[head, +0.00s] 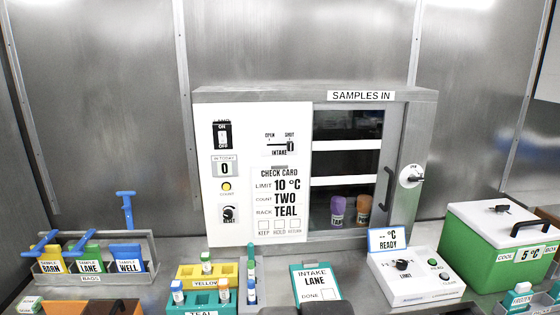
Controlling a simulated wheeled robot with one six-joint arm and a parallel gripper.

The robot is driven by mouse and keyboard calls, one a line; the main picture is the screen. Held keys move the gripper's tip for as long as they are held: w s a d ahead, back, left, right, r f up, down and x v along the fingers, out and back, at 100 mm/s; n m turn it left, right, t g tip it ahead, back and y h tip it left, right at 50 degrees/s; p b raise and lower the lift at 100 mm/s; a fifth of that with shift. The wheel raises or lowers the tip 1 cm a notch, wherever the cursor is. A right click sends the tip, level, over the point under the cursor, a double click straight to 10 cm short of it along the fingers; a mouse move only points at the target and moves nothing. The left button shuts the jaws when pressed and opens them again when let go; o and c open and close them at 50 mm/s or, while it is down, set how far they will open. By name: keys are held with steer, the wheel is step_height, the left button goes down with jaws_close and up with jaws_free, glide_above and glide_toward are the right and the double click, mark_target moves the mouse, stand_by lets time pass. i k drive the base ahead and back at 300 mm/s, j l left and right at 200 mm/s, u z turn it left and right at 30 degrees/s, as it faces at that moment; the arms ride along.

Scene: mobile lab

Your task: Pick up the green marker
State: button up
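A slim green upright thing (251,262) stands in a narrow grey holder on the bench, just right of the yellow rack. It looks like the green marker, but it is small and its lower part is hard to make out. A dark rounded shape at the bottom edge of the head view seems to be part of my arm. My gripper's fingers cannot be made out in this view.
The yellow rack (188,272) and the teal rack (188,306) hold capped vials left of the holder. The intake clipboard (315,268) lies to its right. A control box (418,282) and green cooler (478,250) stand farther right. A bag rack (92,279) stands left.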

mark_target(251, 267)
steer(key=u, duration=0.15)
steer(key=l, duration=0.25)
steer(key=i+j+u, duration=0.15)
steer(key=i+u, duration=0.15)
steer(key=i+j+u, duration=0.1)
steer(key=i+u, duration=0.2)
steer(key=i, duration=0.1)
